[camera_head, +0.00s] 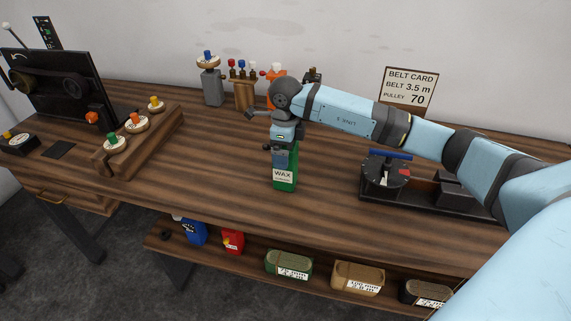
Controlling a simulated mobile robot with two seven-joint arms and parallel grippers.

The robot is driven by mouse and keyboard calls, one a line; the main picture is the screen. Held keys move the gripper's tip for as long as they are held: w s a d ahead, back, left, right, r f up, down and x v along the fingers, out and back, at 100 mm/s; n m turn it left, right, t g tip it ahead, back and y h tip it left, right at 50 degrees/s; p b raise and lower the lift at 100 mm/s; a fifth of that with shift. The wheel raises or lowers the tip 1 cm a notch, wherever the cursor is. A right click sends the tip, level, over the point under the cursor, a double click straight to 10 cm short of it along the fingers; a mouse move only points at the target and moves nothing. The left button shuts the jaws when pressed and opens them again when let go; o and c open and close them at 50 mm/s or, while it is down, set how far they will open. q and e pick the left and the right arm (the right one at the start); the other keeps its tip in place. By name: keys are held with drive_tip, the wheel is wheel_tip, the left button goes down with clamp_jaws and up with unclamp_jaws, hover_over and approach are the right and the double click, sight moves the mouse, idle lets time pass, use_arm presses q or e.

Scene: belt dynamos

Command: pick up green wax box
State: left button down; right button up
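The green wax box (285,181) stands upright on the wooden workbench, near its front edge, with a white WAX label facing me. My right arm reaches in from the right, and my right gripper (284,160) points down right at the top of the box. The gripper covers the upper part of the box. The fingertips are too small and overlapped to tell whether they are closed on it. My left gripper is not in view.
Left of the box is a wooden stepped rack (141,137) with coloured-knob pulleys. A dark machine (385,174) with a blue handle stands to the right. A belt card sign (410,90) is behind. A lower shelf holds several containers, including a green one (289,264).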

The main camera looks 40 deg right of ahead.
drive_tip(key=shift+r, duration=0.1)
clamp_jaws()
